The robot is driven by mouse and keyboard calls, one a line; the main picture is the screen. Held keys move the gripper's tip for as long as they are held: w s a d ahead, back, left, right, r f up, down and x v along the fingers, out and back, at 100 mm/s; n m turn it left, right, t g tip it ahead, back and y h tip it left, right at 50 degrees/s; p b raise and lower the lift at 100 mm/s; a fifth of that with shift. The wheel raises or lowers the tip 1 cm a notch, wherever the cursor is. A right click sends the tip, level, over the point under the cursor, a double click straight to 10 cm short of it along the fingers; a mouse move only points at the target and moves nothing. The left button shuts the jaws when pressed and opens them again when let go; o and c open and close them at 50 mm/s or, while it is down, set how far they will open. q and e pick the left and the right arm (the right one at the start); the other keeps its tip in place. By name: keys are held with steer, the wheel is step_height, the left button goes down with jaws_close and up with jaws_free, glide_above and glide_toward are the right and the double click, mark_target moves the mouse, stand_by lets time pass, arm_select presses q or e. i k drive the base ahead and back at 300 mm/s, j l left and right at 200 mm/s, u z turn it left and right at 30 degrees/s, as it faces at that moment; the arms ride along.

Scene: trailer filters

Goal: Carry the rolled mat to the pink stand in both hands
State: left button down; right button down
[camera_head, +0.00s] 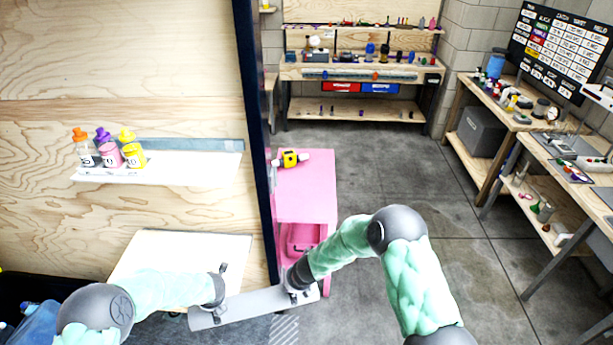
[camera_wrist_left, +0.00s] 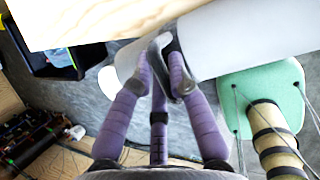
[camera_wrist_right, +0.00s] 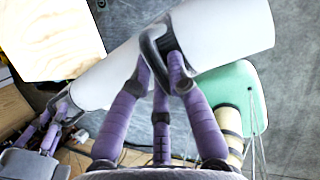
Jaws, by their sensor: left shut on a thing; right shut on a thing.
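The rolled mat is a long pale grey-white roll (camera_head: 252,306) held low in front of me, tilted slightly up to the right. My left gripper (camera_head: 219,289) is shut on it near its left part; the left wrist view shows the fingers (camera_wrist_left: 172,68) on the mat (camera_wrist_left: 255,40). My right gripper (camera_head: 297,287) is shut on it near its right end; the right wrist view shows the fingers (camera_wrist_right: 160,62) on the mat (camera_wrist_right: 222,30). The pink stand (camera_head: 308,190) is ahead, beyond the right end of the mat, with a yellow item on top.
A plywood wall with a dark edge post (camera_head: 258,130) stands left of the stand. A light board surface (camera_head: 180,262) lies just behind the mat at left. A shelf (camera_head: 160,168) holds small bottles. Workbenches line the back (camera_head: 360,72) and right (camera_head: 480,125). The concrete floor between is clear.

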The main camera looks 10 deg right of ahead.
mark_target(317, 185)
steer(key=i+l+u, duration=0.15)
steer(key=l, duration=0.65)
steer(key=l+u, duration=0.15)
steer(key=l, duration=0.65)
steer(key=i+l+u, duration=0.15)
steer(key=l, duration=0.5)
steer(key=i+l+u, duration=0.15)
steer(key=l, duration=0.5)
steer(key=i+l+u, duration=0.15)
steer(key=l, duration=0.5)
steer(key=i+l+u, duration=0.15)
steer(key=l, duration=0.5)
steer(key=i, duration=0.85)
